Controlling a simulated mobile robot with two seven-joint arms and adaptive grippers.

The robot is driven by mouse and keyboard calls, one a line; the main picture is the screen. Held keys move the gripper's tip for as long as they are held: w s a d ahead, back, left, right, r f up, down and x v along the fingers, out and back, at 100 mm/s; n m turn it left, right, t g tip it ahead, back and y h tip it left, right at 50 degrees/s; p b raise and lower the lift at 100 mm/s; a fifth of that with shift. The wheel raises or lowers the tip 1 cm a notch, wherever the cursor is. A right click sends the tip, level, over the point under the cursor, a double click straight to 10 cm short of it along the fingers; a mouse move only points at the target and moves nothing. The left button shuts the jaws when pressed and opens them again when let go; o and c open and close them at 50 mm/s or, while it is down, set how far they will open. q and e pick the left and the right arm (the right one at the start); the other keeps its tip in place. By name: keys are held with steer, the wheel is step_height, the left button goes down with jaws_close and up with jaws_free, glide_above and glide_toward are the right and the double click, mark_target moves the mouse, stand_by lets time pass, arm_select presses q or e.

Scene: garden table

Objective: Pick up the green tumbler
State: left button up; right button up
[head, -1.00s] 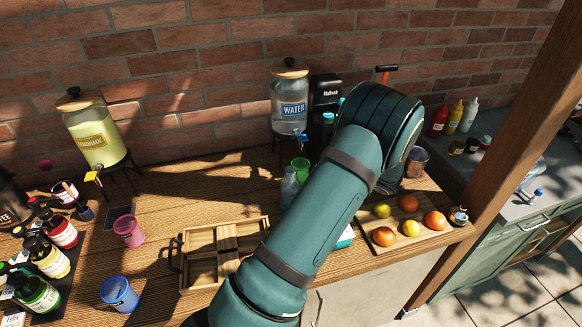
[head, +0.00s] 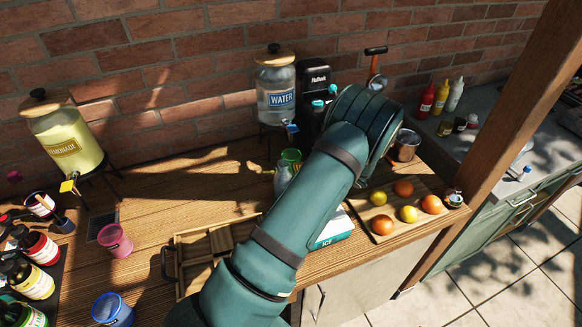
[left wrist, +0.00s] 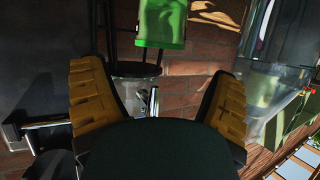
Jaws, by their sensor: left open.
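My right gripper is in neither view.
The water dispenser (head: 275,88) stands behind the tumbler, near the brick wall. A wooden divided caddy (head: 190,262) is left of my arm, an ice box (head: 336,228) to its right. A fruit board (head: 380,234) lies further right. Pink (head: 115,241) and blue (head: 112,310) tumblers stand left.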

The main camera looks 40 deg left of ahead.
mark_target(285, 156)
arm_select(q)
steer(key=shift+a+f+b, duration=0.35)
steer(key=shift+a+f, duration=0.05)
steer(key=shift+f, duration=0.35)
steer(key=b+x, duration=0.2)
steer(key=x, duration=0.3)
steer(key=shift+a+f+b, duration=0.2)
steer(key=shift+a+b, duration=0.05)
steer(key=shift+b, duration=0.15)
steer(key=shift+w+a+f, duration=0.1)
steer(key=shift+a, duration=0.4)
steer(key=c, duration=1.1)
